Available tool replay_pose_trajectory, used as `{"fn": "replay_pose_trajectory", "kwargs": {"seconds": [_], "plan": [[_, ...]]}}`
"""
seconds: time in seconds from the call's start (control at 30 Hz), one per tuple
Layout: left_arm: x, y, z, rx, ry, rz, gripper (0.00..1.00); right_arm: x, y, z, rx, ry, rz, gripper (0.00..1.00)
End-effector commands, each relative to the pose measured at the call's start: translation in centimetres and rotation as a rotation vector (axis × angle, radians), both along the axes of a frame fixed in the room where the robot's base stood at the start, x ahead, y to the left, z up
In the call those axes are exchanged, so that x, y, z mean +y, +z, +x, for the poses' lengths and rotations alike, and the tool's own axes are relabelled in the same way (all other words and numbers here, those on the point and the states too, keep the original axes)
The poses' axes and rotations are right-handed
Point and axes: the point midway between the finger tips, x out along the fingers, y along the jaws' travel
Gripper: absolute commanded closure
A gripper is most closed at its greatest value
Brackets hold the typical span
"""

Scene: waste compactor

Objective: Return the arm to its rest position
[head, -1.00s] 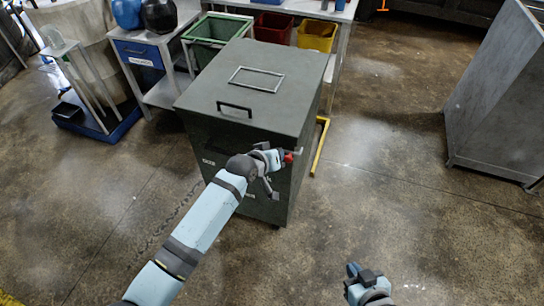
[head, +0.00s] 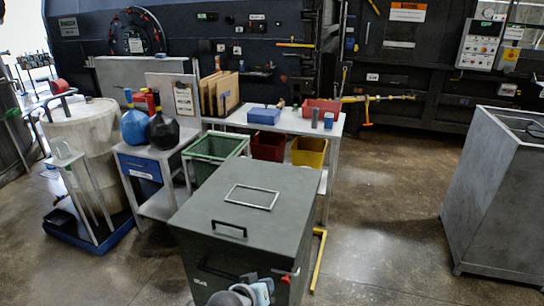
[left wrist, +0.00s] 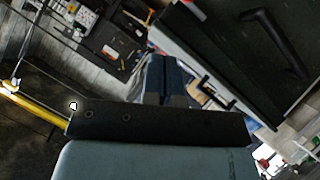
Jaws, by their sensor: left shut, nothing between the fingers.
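My left gripper (head: 262,288) shows at the bottom edge of the head view, in front of the front face of a dark green-grey lidded cabinet (head: 250,205). Most of my left arm is below the picture. In the left wrist view the fingers of the left gripper (left wrist: 167,72) are together with nothing between them. The cabinet fills the upper right there, with a black handle (left wrist: 275,42) on it. Whether the gripper touches the cabinet cannot be told. A red knob (head: 286,279) sits at the cabinet's front right, beside the gripper. My right gripper is out of view.
A workbench (head: 270,122) with a green bin (head: 212,150), a red bin (head: 268,147) and a yellow bin (head: 309,153) stands behind the cabinet. A grey metal box (head: 490,200) stands at right. The floor between (head: 390,230) is clear.

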Motion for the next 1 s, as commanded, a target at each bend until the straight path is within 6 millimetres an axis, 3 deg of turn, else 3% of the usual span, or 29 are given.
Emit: {"fn": "replay_pose_trajectory", "kwargs": {"seconds": [0.17, 0.3, 0.5, 0.6, 0.77, 1.0], "plan": [[4.2, -4.6, -5.8, -0.025, 0.033, 0.068, 1.00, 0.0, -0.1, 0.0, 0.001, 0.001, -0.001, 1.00], [8.8, -7.9, -12.4, -0.068, 0.059, 0.172, 1.00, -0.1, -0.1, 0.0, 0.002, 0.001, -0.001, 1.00], [14.6, -10.0, -21.0, -0.122, 0.063, 0.341, 1.00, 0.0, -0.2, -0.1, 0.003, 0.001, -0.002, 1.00], [16.4, -10.3, -24.0, -0.141, 0.056, 0.406, 1.00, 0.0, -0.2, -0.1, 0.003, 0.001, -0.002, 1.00], [17.8, -10.3, -26.2, -0.157, 0.047, 0.459, 1.00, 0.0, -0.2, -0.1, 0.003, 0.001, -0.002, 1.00], [18.0, -10.2, -26.3, -0.161, 0.045, 0.465, 1.00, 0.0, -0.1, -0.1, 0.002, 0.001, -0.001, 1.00]]}}
